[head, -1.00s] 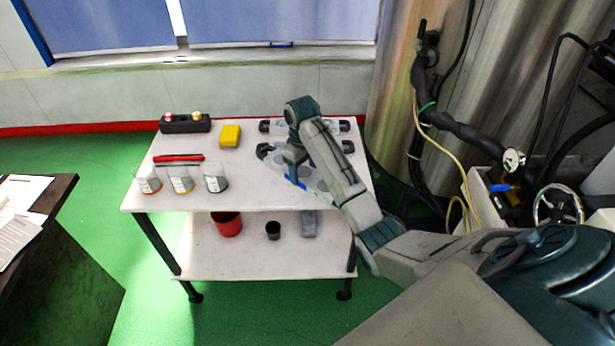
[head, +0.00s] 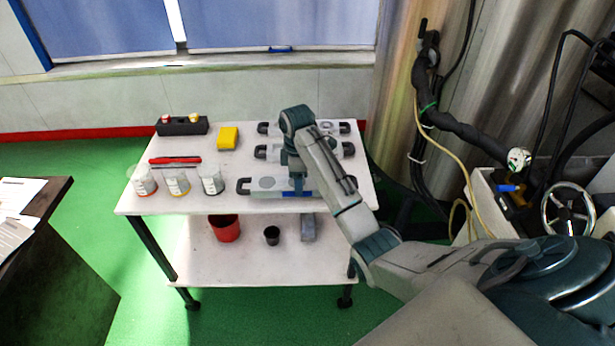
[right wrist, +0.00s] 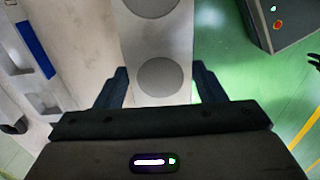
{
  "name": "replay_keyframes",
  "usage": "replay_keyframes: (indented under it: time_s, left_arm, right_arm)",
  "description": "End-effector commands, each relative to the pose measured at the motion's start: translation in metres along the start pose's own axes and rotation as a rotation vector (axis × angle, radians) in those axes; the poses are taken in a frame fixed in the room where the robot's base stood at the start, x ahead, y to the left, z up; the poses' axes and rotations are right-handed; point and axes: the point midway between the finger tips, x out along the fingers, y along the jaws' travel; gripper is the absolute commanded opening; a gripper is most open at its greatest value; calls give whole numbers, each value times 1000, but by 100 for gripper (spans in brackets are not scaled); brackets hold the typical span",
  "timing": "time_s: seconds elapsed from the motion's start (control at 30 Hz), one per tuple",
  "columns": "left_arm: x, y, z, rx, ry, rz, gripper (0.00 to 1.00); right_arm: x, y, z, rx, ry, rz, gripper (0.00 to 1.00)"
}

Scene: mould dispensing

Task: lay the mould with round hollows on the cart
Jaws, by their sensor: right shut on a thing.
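The mould with round hollows (head: 264,184) is a pale bar with a dark handle at its left end, along the front right edge of the cart's top (head: 180,205). My right gripper (head: 293,182) is shut on it from above; my arm hides its right part. In the right wrist view, the mould (right wrist: 160,50) with its round grey hollows runs up between my fingers (right wrist: 160,85). It looks level and parallel to the front edge. I cannot tell whether it touches the top. My left gripper is not in view.
Behind it lie a middle mould (head: 270,152) and a back mould (head: 268,128). Several beakers (head: 177,184), red sticks (head: 175,160), a yellow block (head: 228,138) and a dark holder (head: 181,126) fill the left side. The lower shelf (head: 200,262) holds a red bucket (head: 224,228).

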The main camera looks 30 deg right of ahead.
Motion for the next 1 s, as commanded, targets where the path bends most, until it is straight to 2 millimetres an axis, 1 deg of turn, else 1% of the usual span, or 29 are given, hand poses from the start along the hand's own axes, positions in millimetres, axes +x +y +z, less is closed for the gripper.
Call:
replay_keyframes:
  time_s: [0.03, 0.07, 0.1, 0.2, 0.3, 0.4, 0.5, 0.63, 0.9, 1.0]
  left_arm:
    - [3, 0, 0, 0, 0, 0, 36]
    - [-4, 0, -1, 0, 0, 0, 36]
    - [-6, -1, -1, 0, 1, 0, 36]
    - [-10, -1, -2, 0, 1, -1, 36]
    - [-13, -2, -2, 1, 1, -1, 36]
    - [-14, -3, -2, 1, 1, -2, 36]
    - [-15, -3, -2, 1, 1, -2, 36]
    - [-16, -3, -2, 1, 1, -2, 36]
    - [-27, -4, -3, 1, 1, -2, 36]
    - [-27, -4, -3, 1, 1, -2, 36]
  right_arm:
    - [-2, 13, 5, 3, 1, 4, 13]
    - [-5, 19, 6, 2, 1, 4, 13]
    - [-5, 26, 9, 2, 1, 2, 13]
    - [-3, 46, 16, 3, 1, 3, 13]
    - [-1, 61, 21, 2, 2, 3, 13]
    - [1, 73, 25, 2, 2, 3, 13]
    - [3, 79, 28, 1, 2, 4, 13]
    - [5, 82, 29, 0, 2, 3, 13]
    - [35, 81, 28, 1, 1, 1, 13]
    - [39, 82, 28, 0, 2, 4, 13]
